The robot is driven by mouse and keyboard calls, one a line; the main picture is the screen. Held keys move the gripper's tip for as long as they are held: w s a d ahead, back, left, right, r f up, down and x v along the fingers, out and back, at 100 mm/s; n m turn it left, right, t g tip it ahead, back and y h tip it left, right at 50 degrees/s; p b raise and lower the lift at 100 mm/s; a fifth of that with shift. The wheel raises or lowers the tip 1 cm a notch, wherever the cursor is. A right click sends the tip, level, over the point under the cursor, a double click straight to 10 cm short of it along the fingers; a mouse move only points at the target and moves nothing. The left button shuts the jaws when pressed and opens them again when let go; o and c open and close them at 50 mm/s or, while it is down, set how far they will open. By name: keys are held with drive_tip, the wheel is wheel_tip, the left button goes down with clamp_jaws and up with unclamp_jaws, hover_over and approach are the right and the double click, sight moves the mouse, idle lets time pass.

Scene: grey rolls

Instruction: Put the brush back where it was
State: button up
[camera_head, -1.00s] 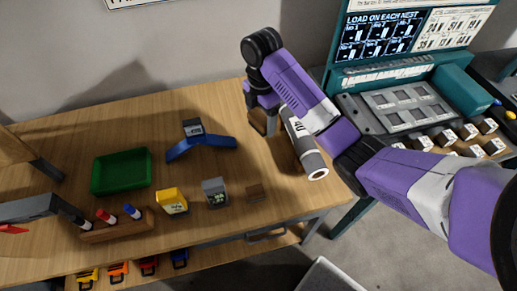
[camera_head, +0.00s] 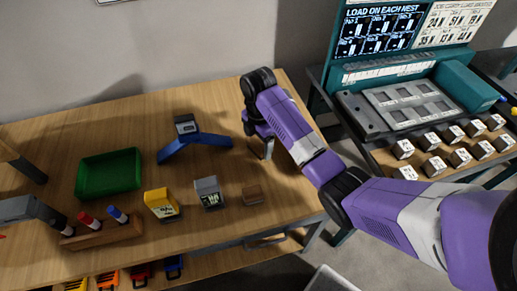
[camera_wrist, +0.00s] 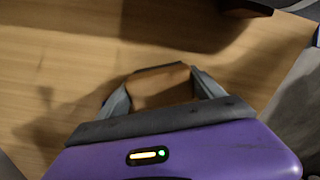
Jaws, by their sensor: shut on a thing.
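My gripper (camera_head: 266,150) is over the right part of the wooden table, low near its surface in the head view. In the wrist view its two grey fingers (camera_wrist: 160,80) are shut on a brown wooden piece, which I take to be the brush (camera_wrist: 160,88). The brush's lower part is hidden by the gripper body, and no bristles show. In the head view the arm hides most of it. Whether it touches the table I cannot tell.
A teal machine (camera_head: 400,90) stands at right.

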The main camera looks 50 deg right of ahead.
sight(259, 141)
drive_tip(key=shift+f, duration=1.3)
drive_tip(key=o, duration=1.3)
wheel_tip(259, 141, up, 10)
drive_tip(key=shift+r+p, duration=0.25)
drive_tip(key=shift+p, duration=0.85)
drive_tip(key=shift+r+p, duration=0.75)
drive_tip(key=shift+r, duration=0.1)
